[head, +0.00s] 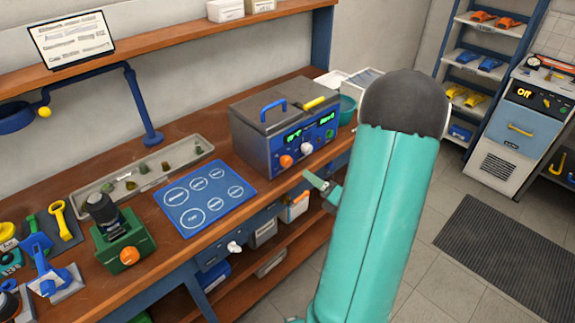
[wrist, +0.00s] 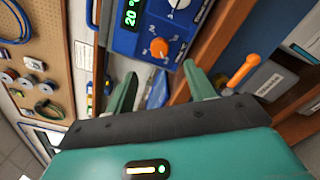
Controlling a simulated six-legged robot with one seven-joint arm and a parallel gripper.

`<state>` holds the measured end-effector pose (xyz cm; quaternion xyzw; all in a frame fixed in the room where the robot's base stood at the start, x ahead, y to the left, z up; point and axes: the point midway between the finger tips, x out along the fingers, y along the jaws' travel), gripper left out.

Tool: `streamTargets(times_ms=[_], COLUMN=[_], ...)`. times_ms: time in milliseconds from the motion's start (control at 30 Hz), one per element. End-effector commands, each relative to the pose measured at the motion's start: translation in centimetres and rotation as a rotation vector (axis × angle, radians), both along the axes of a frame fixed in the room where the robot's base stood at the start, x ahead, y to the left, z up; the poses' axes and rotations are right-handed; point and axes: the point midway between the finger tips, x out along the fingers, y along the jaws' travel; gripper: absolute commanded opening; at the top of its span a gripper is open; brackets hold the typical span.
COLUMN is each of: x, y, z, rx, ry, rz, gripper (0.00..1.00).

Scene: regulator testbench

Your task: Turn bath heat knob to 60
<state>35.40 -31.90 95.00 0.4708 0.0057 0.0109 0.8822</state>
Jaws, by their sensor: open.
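The bath (head: 275,128) is a grey box with a lid and a blue front panel (head: 312,137) on the bench. The panel carries an orange knob (head: 286,161), a white knob (head: 307,148) and green displays. In the wrist view the orange knob (wrist: 158,47) has a numbered dial around it, and a nearby display (wrist: 130,14) reads 20. The knob lettering is too small to read surely. My gripper (head: 318,183) is open and empty, in front of and below the panel. In the wrist view its fingers (wrist: 161,86) are apart from the orange knob.
A blue mat with circles (head: 205,196) and a long tray (head: 140,172) lie left of the bath. A green device with an orange knob (head: 122,245) stands at the front left. Shelves with bins are under the bench edge. Open floor (head: 440,290) lies right.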

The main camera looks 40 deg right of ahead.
Motion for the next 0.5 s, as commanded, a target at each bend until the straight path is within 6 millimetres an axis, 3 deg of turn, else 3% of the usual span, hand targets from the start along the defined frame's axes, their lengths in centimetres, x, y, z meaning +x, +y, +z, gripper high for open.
streamTargets(times_ms=[300, 500], x=[6.6, 9.4], y=[0.4, 0.7], z=[0.0, 0.0], rx=[0.001, 0.001], ry=[-0.001, 0.0], rz=[0.007, 0.005], gripper=[0.54, 0.54])
